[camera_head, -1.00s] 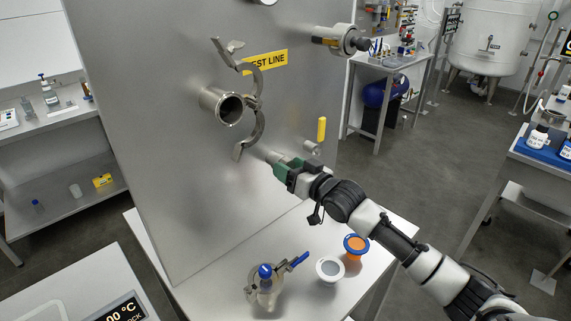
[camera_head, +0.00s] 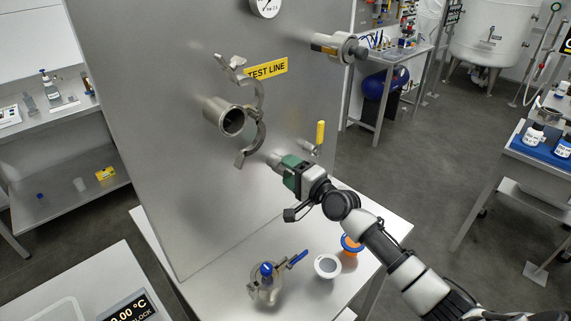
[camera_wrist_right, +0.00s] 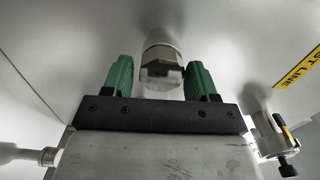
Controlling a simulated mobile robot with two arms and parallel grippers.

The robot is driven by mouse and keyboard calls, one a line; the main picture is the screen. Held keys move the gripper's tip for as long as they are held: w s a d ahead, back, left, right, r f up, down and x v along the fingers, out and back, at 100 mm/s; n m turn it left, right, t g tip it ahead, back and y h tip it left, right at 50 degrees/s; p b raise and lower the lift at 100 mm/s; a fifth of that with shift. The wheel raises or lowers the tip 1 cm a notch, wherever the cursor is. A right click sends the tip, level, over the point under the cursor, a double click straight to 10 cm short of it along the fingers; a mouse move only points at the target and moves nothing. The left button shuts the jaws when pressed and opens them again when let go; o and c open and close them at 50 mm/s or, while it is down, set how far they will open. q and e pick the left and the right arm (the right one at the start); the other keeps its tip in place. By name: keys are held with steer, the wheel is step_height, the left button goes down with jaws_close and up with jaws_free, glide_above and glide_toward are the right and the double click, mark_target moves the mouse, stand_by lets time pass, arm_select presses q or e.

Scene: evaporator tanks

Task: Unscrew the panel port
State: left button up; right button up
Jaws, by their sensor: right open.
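A metal panel port (camera_head: 272,157) sticks out from the panel (camera_head: 180,130), below and right of the open pipe. My right gripper (camera_head: 287,163) is at this port with its green fingers open. In the right wrist view the port shows as a grey cylinder (camera_wrist_right: 162,52) with a hex-like collar and a paler end. It lies between the two green fingers (camera_wrist_right: 162,80), with a visible gap on each side. Whether either finger touches it cannot be seen in the head view. My left gripper is not in view.
An open pipe (camera_head: 231,121) with a hanging opened clamp (camera_head: 258,125) is close by on the left. A yellow-handled valve (camera_head: 320,135) and a clamped fitting (camera_head: 336,46) are on the right. A blue-handled metal part (camera_head: 266,282) and a white ring piece (camera_head: 327,266) stand on the bench below.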

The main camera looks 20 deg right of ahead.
steer(key=m+p, duration=0.4)
steer(key=m, duration=0.6)
steer(key=shift+a, duration=0.1)
steer(key=m+p, duration=0.2)
steer(key=m, duration=0.1)
steer(key=shift+r, duration=0.15)
steer(key=shift+s+f+m+p, duration=0.1)
steer(key=shift+f+m+p, duration=0.1)
steer(key=shift+m+p, duration=0.75)
steer(key=shift+m+b, duration=0.25)
steer(key=shift+b, duration=0.05)
steer(key=c, duration=0.9)
steer(key=shift+f, duration=0.1)
steer(key=shift+c, duration=0.7)
steer(key=shift+f+n+b, duration=0.2)
steer(key=shift+n+b, duration=0.8)
steer(key=shift+n, duration=0.1)
steer(key=shift+r+n+b, duration=0.1)
steer(key=shift+n+b, duration=0.5)
steer(key=shift+n, duration=0.5)
steer(key=shift+r+n, duration=0.2)
steer(key=shift+n, duration=0.2)
